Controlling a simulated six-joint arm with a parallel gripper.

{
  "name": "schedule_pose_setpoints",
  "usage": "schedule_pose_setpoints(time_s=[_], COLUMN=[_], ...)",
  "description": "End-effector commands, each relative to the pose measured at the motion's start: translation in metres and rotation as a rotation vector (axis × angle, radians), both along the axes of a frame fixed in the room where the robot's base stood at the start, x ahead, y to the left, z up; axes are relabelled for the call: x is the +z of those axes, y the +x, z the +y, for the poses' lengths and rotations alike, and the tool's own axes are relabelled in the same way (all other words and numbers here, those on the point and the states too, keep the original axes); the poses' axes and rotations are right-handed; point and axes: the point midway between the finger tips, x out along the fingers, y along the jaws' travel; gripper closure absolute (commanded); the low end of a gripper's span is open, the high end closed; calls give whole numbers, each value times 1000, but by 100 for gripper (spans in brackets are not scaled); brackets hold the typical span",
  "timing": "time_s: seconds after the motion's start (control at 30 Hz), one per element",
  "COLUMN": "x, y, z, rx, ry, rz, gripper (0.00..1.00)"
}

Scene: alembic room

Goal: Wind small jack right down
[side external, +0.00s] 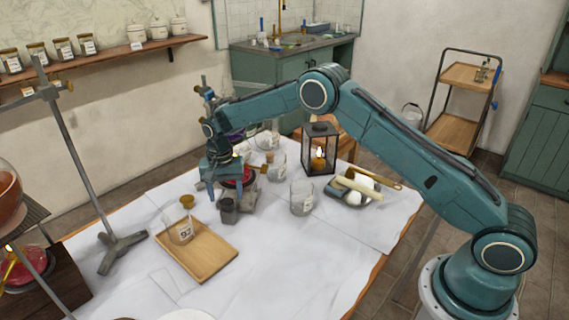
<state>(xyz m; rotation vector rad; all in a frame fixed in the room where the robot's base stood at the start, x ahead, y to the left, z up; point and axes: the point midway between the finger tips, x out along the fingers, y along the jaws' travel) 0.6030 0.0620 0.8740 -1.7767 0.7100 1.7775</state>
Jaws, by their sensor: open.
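My gripper (211,184) is open and points down over the far middle of the white-covered table. Just beside it are a red round piece (238,181) and a grey block-like base (248,203), close together and partly hidden by my gripper. They may belong to the small jack, but I cannot make out its plates or its winding knob clearly. I cannot tell whether my fingers touch anything there. A small dark grey cup (228,212) stands just in front.
A wooden tray (211,264) with a glass beaker (177,233) lies nearer the camera. A metal stand (122,244) is at left. The front middle of the table (290,265) is clear.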

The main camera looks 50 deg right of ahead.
Motion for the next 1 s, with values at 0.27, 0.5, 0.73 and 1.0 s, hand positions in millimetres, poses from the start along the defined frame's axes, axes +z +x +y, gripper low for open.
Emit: schedule_pose_setpoints(time_s=[0.27, 0.5, 0.73, 1.0], x=[-20, -22, -22, -21], y=[0, 0, 0, 0], z=[0, 0, 0, 0], rx=[0, 0, 0, 3], ry=[-1, 0, 0, 0], rz=[1, 0, 0, 0], gripper=[41, 41, 70, 86])
